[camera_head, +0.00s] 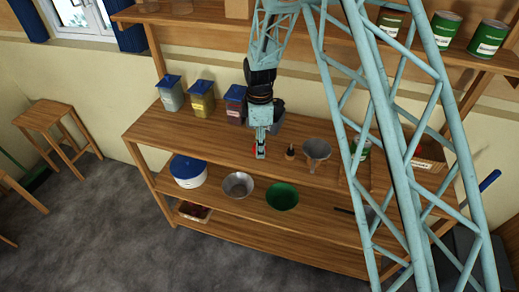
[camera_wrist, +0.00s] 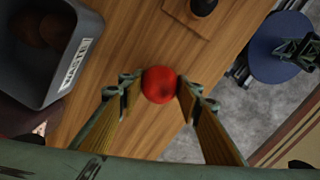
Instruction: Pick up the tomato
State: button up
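The tomato (camera_wrist: 159,84) is a round red fruit over the wooden top board (camera_wrist: 120,60), close to its edge. In the wrist view it lies between the two fingertips of my gripper (camera_wrist: 158,92), which are spread about as wide as the tomato. A narrow gap seems to show on the left side; the right fingertip is very close or touching. In the head view my gripper (camera_head: 261,150) points down over the top board of the shelf unit (camera_head: 150,130), and only a sliver of red shows beside it.
A grey labelled bin (camera_wrist: 48,55) with brownish contents stands left in the wrist view. A dark-knobbed item on a wooden base (camera_wrist: 190,18) is near the tomato. In the head view, lidded canisters (camera_head: 201,100) stand left and a metal funnel (camera_head: 317,151) right of my gripper.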

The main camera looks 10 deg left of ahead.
jog(key=shift+r, duration=0.15)
jog(key=shift+r, duration=1.7)
jog(key=s+d, duration=0.3)
jog(key=s, duration=0.4)
jog(key=s+d+r+b, duration=0.1)
jog(key=s+d, duration=0.3)
jog(key=s, duration=0.3)
jog(key=shift+d+r, duration=0.15)
jog(key=shift+d, duration=0.1)
jog(key=shift+d, duration=0.15)
